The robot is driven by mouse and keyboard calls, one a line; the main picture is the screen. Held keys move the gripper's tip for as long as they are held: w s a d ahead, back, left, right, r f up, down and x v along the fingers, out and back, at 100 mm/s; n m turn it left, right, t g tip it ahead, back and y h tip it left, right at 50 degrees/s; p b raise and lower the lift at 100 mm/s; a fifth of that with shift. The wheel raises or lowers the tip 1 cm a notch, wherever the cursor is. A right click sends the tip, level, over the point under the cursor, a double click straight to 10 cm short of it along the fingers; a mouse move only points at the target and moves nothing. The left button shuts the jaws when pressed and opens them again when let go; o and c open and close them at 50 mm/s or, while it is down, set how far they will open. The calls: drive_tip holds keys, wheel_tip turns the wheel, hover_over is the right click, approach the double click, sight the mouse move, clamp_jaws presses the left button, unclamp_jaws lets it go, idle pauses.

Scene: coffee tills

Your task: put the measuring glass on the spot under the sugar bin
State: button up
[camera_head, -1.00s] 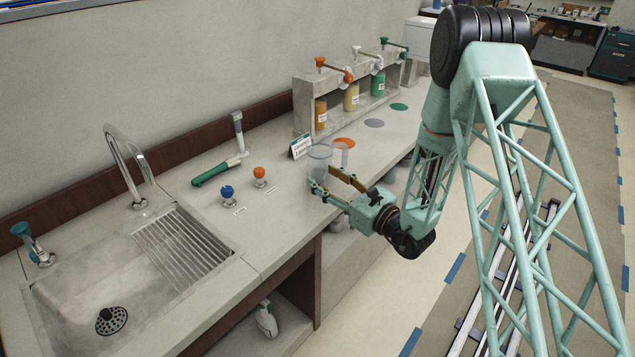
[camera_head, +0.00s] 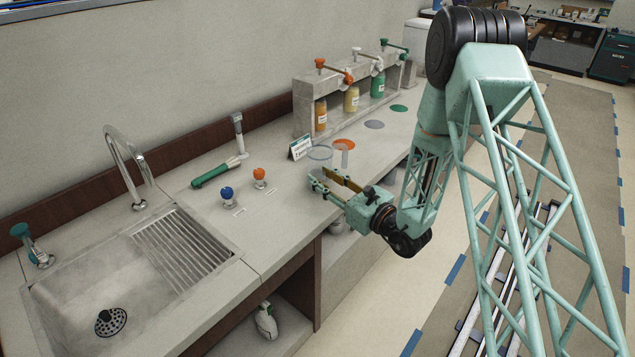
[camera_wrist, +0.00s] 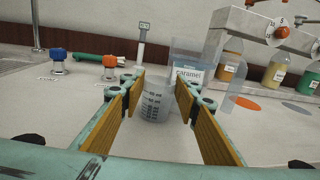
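The measuring glass (camera_wrist: 153,103) is a clear cup with dark graduation marks, upright on the counter in the wrist view. My gripper (camera_wrist: 160,84) is open, with its two yellow-padded fingers on either side of the view and the glass between and just beyond the tips. Orange (camera_head: 343,144), grey (camera_head: 374,124) and green (camera_head: 398,107) spots lie before the dispenser rack. I cannot tell which bin is sugar.
A tall clear tube (camera_wrist: 237,90) stands right of the glass, near the orange spot. A caramel sign (camera_wrist: 188,75) stands behind the glass. The rack (camera_head: 303,105) holds several bottles. Blue (camera_head: 227,192) and orange (camera_head: 259,173) knobs and a sink (camera_head: 60,290) lie left.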

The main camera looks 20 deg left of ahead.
drive_tip(key=shift+c, duration=0.6)
drive_tip(key=shift+r+p, duration=0.5)
drive_tip(key=shift+r, duration=1.25)
drive_tip(key=s+d+r+p, duration=0.1)
drive_tip(key=s+d, duration=0.9)
drive_tip(key=s, duration=0.2)
drive_tip(key=shift+d+r+p, duration=0.25)
drive_tip(key=shift+p, duration=0.05)
drive_tip(key=shift+s, duration=0.1)
drive_tip(key=shift+d, duration=0.1)
drive_tip(key=w+d+f+m+t+h, duration=0.2)
drive_tip(key=w+d+f, duration=0.1)
drive_tip(key=d, duration=1.1)
drive_tip(key=w+d+f+m+t+h, duration=0.2)
drive_tip(key=w+d+f, duration=0.1)
drive_tip(key=d, duration=1.2)
drive_tip(key=w+d+f+m+t+h, duration=0.2)
drive_tip(key=w+d+f+t+h, duration=0.1)
drive_tip(key=d, duration=1.1)
drive_tip(key=shift+w+d+f, duration=0.35)
drive_tip(key=shift+w+f, duration=0.05)
drive_tip(key=shift+f, duration=0.35)
drive_tip(key=shift+w, duration=0.1)
